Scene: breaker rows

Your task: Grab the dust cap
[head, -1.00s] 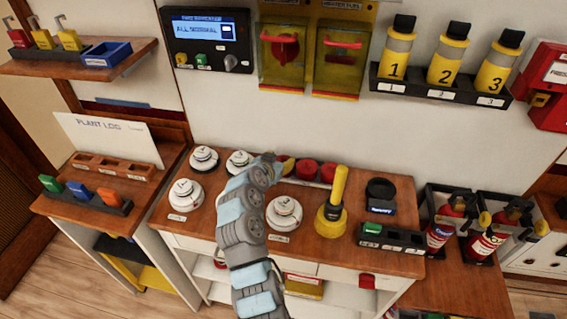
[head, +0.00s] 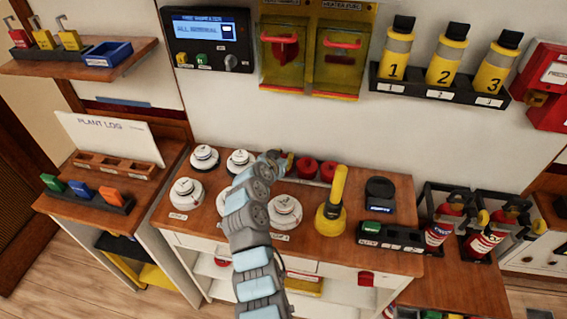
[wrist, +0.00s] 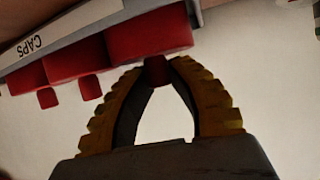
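Red dust caps sit in a row on a tray labelled CAPS (wrist: 35,42) at the back of the wooden counter. Two caps, one (head: 306,167) and another (head: 328,171), show right of my gripper (head: 285,163) in the head view. The third cap is mostly hidden there by my gripper. In the wrist view that end cap (wrist: 150,32) has its small red knob (wrist: 156,70) between the yellow fingertips of my gripper (wrist: 157,68). Both fingertips appear to touch the knob, and the cap is still in line with the others.
White round detectors (head: 285,212) stand left and in front of the caps. A yellow tool with an upright handle (head: 333,204) stands to the right, with a black holder (head: 381,194) beyond it. Yellow-green covered switches (head: 285,55) hang on the wall above.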

